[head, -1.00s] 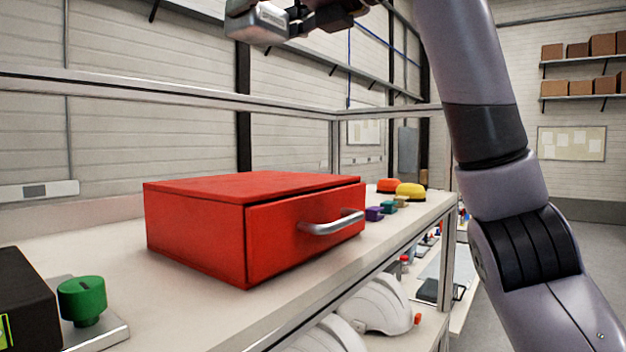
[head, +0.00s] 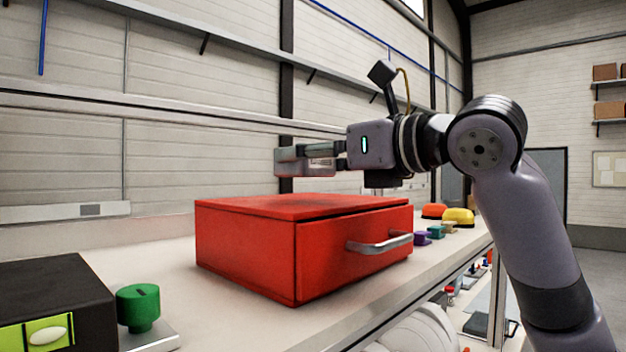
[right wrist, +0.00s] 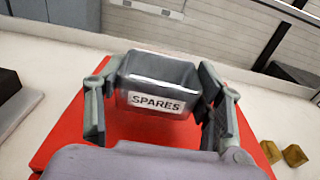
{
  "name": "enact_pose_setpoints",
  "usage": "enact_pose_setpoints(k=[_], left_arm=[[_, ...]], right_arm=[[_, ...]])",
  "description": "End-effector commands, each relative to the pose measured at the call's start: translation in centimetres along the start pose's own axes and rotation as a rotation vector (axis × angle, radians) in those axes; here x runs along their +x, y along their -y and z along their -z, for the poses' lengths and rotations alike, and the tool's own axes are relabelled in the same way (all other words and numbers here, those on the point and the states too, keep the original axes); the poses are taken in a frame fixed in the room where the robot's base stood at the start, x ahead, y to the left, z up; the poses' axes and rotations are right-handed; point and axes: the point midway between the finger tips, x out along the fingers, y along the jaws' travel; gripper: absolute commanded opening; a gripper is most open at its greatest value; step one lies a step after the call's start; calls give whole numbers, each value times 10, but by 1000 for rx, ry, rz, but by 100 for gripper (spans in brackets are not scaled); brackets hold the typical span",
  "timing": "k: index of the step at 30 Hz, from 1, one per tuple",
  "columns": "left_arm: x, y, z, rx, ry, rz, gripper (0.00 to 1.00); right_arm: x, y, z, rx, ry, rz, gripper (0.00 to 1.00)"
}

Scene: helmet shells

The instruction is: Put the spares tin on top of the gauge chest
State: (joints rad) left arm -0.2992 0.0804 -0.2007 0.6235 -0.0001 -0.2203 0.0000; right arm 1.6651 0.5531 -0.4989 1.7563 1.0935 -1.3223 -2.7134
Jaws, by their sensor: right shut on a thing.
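The gauge chest (head: 250,247) is a red box with a closed drawer and a silver handle, standing on the workbench. The spares tin (right wrist: 158,72) is a small grey open-topped box with a white SPARES label. My right gripper (right wrist: 160,88) is shut on the tin, one finger on each side of it. In the head view the tin (head: 290,162) hangs above the chest's top with a visible gap below it. The right wrist view shows the red chest top (right wrist: 125,127) beneath the tin. My left gripper is not in view.
A black box with a green panel (head: 45,335) and a green knob (head: 138,305) are at the left. Purple (head: 423,238), teal, yellow (head: 458,216) and orange items sit right of the chest. A metal rail (head: 160,112) runs behind. The chest top is clear.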

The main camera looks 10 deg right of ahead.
Motion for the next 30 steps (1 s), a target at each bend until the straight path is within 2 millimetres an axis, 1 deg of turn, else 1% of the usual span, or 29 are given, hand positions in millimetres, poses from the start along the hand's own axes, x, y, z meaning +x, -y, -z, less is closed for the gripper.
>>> enact_pose_setpoints(k=[1,3,6,15,19,20,28,30], left_arm=[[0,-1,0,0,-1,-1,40],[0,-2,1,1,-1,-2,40],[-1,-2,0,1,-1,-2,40],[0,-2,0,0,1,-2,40],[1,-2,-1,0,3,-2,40],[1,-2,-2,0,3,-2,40],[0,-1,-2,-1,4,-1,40],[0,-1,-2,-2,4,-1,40]], right_arm=[[1,1,10,1,-4,0,34],[2,1,20,2,-4,0,34],[2,0,30,1,-1,0,34],[2,0,32,1,0,0,34],[2,1,36,1,-1,1,34],[2,0,36,1,-2,1,63],[2,0,36,1,-1,0,81],[2,0,36,1,-1,0,82]])
